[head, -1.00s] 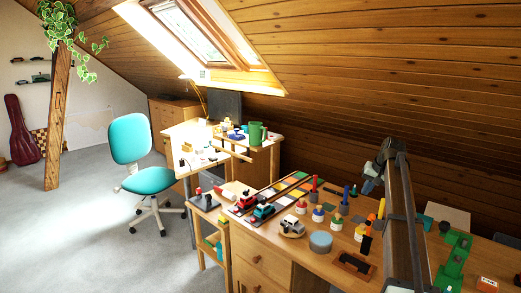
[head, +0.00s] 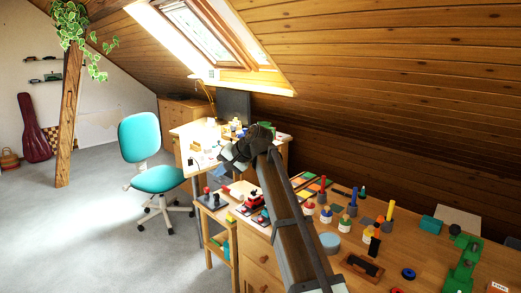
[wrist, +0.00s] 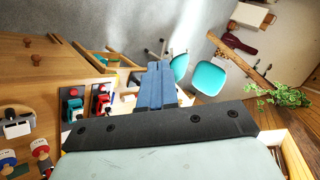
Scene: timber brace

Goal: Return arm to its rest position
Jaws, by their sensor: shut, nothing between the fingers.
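My gripper (head: 219,172) is at the end of my raised arm in the head view, in front of the far desk and right of the turquoise chair. It is small and partly blurred there. In the wrist view, the two blue fingers of my gripper (wrist: 160,66) lie side by side, shut and empty. They point out past the workbench's edge towards the floor and chair. Nothing is held. My arm hides part of the workbench and the toy cars in the head view.
The workbench (head: 410,257) carries paint pots, a blue-grey round tin (head: 329,243), a green toy (head: 463,262) and toy cars (head: 254,201). The turquoise chair (head: 140,137) and timber post (head: 69,115) stand left. Sloped wooden ceiling (head: 400,80) hangs behind. Carpet (head: 100,230) is open.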

